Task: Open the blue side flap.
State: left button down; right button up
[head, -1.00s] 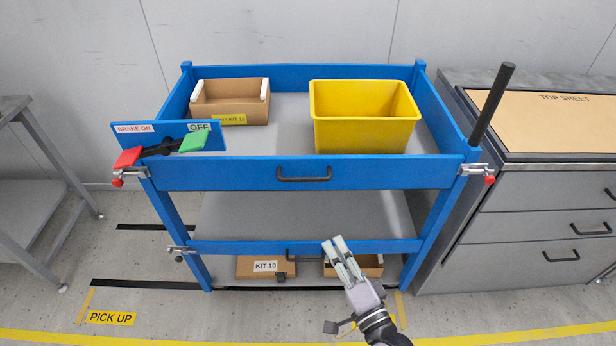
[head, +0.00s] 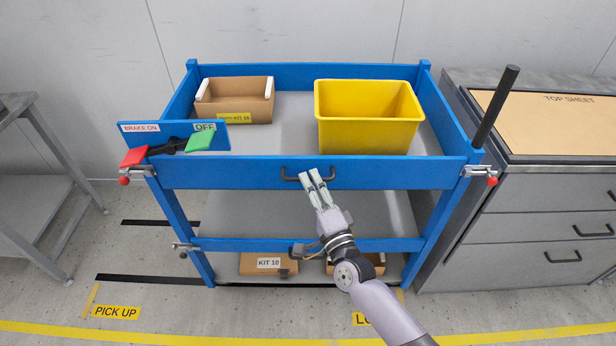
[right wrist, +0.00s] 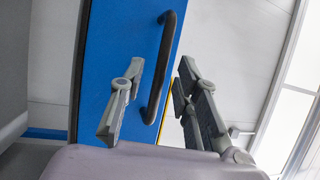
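The blue side flap (head: 400,174) is the upright upper front board of the blue cart, with a black bar handle (head: 290,178) at its middle. Latches with red knobs sit at its left end (head: 125,180) and right end (head: 491,181). My right gripper (head: 316,176) is in front of the handle, its fingertips overlapping the handle's right part. In the right wrist view, my right gripper (right wrist: 161,68) has its fingers apart, with the handle (right wrist: 166,55) seen between them and the blue flap (right wrist: 110,60) behind. I cannot tell whether they touch. My left gripper is out of view.
The cart's top holds a yellow bin (head: 368,135) and a cardboard kit box (head: 235,100). A red and green brake lever (head: 175,146) is at the left. A lower blue board (head: 235,245) has kit boxes below. Grey drawers (head: 550,215) stand close on the right.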

jog(key=shift+x, duration=1.2)
jog(key=shift+c, duration=0.5)
grip_shut()
